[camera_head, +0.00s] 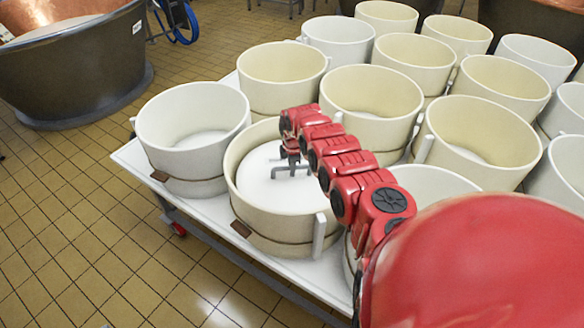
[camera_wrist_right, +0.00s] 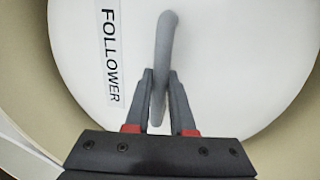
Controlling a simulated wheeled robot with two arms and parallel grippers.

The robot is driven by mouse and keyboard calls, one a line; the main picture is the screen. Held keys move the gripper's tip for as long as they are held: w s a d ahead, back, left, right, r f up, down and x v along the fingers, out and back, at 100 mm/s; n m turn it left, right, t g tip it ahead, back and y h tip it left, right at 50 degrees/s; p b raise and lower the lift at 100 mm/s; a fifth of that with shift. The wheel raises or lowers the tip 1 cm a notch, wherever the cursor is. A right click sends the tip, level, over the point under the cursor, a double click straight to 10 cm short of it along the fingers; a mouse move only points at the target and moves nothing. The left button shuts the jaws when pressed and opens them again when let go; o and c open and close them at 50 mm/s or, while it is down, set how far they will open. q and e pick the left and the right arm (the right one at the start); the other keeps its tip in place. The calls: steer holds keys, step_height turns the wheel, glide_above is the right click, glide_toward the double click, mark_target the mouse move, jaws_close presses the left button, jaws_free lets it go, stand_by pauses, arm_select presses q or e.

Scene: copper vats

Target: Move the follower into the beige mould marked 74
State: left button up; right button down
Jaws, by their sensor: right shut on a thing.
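The follower (camera_head: 268,186) is a white disc with a grey handle, lying inside a beige mould (camera_head: 270,226) at the front of the trolley. In the right wrist view the follower (camera_wrist_right: 225,70) carries a label reading FOLLOWER. My right gripper (camera_head: 292,168) reaches down into this mould; in the wrist view the right gripper (camera_wrist_right: 160,95) is shut on the grey handle (camera_wrist_right: 163,50). The mould's beige wall curves around the disc. No number 74 can be read on any mould. My left gripper is not in view.
A white trolley top (camera_head: 146,163) bears several white and beige moulds close together. A white mould (camera_head: 195,130) stands just left of the follower's mould. A dark vat with copper inside (camera_head: 75,62) stands at the upper left. Tiled floor (camera_head: 60,220) is clear at left.

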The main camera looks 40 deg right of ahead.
steer(key=shift+w, duration=0.1)
steer(key=c, duration=0.7)
jaws_free()
steer(key=shift+r, duration=0.1)
steer(key=shift+r, duration=0.4)
steer(key=shift+s+a+r+p, duration=0.25)
steer(key=shift+s+r, duration=0.3)
steer(key=shift+r, duration=2.15)
steer(key=shift+s+a+r+p, duration=0.25)
steer(key=shift+s+r, duration=0.3)
steer(key=shift+r, duration=2.1)
steer(key=shift+s+a+r+p, duration=0.2)
steer(key=shift+s+r, duration=0.35)
steer(key=shift+r, duration=2.15)
